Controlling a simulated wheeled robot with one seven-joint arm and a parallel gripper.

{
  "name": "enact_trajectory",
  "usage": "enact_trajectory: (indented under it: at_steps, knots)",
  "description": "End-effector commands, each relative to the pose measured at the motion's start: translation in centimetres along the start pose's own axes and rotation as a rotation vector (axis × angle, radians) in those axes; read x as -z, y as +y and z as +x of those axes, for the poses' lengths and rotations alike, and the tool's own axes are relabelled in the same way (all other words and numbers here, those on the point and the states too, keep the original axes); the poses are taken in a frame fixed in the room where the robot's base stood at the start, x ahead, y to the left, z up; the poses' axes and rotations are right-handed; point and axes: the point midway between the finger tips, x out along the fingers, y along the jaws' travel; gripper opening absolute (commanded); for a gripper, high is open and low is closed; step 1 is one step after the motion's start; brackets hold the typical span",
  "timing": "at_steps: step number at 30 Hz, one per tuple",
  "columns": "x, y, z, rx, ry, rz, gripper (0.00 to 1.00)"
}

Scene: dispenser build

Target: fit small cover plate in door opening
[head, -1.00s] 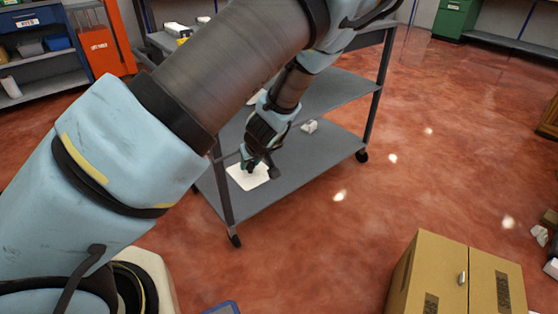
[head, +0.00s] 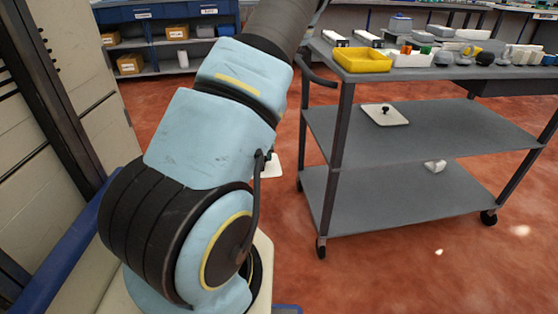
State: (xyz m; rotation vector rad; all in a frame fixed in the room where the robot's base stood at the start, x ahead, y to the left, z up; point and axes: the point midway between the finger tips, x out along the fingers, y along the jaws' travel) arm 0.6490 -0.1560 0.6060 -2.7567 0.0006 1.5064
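A white plate with a dark knob (head: 385,114) lies on the middle shelf of the grey cart. Part of another white plate-like piece (head: 270,166) shows just right of my arm, left of the cart; the arm hides the rest of it. I cannot tell whether my gripper holds it. My gripper is out of sight behind my arm. No door opening can be made out for certain.
The grey cart (head: 420,142) stands at the right, with a yellow tray (head: 362,60) and several small parts on top. A small white part (head: 434,166) sits on its bottom shelf. A tall beige cabinet (head: 90,90) stands close at left. Shelves with cardboard boxes (head: 130,64) are behind.

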Motion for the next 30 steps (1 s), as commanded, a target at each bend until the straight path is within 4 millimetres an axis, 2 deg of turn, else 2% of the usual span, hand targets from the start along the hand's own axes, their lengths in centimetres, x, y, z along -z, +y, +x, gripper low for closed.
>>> enact_trajectory:
  at_steps: [8, 17, 23, 30]
  knots:
    - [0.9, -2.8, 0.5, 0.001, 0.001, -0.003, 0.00]
    - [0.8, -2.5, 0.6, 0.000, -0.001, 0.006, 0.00]
    - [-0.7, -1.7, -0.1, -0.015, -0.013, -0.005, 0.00]
    - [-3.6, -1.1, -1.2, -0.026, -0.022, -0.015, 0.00]
